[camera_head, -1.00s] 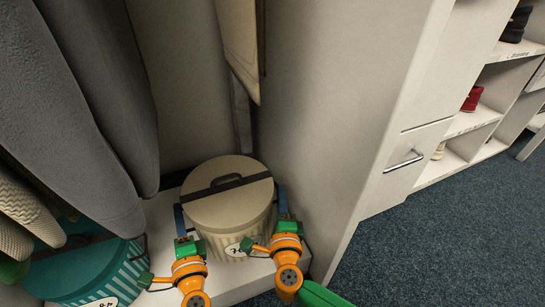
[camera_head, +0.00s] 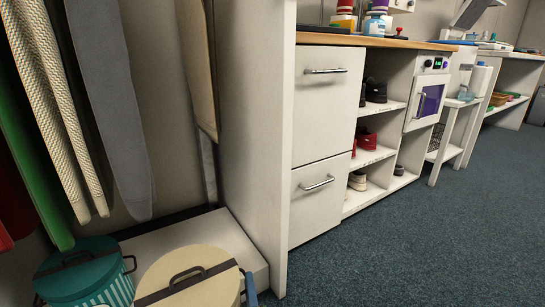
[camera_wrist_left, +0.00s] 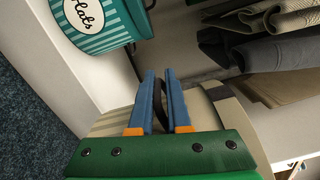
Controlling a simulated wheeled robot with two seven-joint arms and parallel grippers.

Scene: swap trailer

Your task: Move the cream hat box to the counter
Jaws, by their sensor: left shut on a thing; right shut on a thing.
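The cream hat box (camera_head: 215,289), round with a dark strap and handle across its lid, is at the bottom of the head view, cut off by the frame edge. My right gripper (camera_head: 249,287) shows as a blue finger at the box's right side and is shut on it. My left gripper is outside the head view. In the left wrist view its blue fingers (camera_wrist_left: 160,72) are close together, shut on the cream box (camera_wrist_left: 236,116). The counter (camera_head: 398,41) has a wooden top over white drawers, at the upper right of the head view.
A teal hat box (camera_head: 82,278) stands left of the cream one; it also shows in the left wrist view (camera_wrist_left: 98,20). Garments (camera_head: 108,90) hang above. A white side panel (camera_head: 252,130) separates this closet from the drawers (camera_head: 322,105). Blue carpet (camera_head: 430,240) is clear at right.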

